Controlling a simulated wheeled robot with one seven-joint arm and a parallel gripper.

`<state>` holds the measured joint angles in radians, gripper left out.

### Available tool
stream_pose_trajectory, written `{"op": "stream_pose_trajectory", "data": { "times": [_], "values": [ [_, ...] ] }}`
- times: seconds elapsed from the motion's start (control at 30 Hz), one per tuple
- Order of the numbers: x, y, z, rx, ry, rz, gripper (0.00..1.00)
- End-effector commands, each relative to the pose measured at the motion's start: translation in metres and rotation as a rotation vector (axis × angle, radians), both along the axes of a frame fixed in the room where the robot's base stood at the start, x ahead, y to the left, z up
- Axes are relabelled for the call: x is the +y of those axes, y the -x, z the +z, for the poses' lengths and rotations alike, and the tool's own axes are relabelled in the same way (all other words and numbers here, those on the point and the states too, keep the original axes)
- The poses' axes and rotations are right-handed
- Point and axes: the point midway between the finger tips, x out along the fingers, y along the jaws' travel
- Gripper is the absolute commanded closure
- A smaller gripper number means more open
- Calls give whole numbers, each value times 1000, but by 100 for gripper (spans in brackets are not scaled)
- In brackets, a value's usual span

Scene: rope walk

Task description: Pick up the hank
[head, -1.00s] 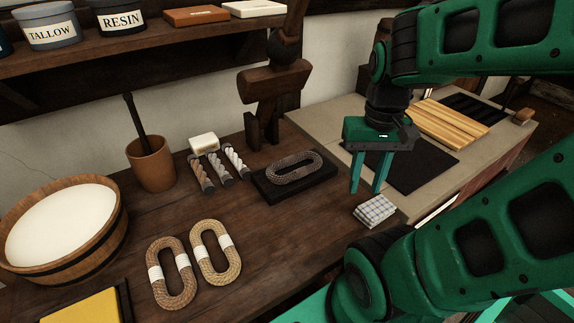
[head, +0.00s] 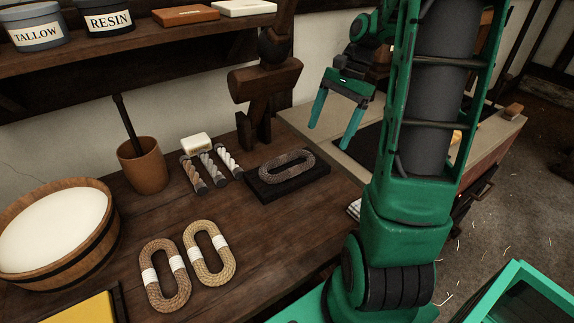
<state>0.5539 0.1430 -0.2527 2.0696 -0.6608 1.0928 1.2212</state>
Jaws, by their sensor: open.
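Three oval rope hanks lie on the dark wooden bench. A brown hank (head: 155,298) and a lighter tan hank (head: 199,267), each with white bands, lie side by side at the front. A dark grey hank (head: 286,165) lies on a black slab (head: 290,186) farther back. My gripper (head: 331,138) is open and empty, with its green fingers pointing down. In the picture it is just right of the grey hank, and it appears raised above the counter. It is well away from the two banded hanks.
A brown cup (head: 143,168) and a wooden tub (head: 104,235) stand at left. A wooden stand (head: 262,90) rises at the back. My arm hides part of the stone counter (head: 300,118).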

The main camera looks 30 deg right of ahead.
Motion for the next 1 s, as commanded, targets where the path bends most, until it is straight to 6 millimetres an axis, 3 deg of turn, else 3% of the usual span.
{"op": "stream_pose_trajectory", "data": {
  "times": [0.13, 0.27, 0.7, 1.0],
  "values": [
    [-14, -10, -7, 32, -33, -78, 16],
    [-13, -12, -9, 41, -44, -100, 16],
    [63, -12, -8, 41, -44, -100, 16],
    [88, -12, -9, 42, -43, -104, 16]
  ]
}}
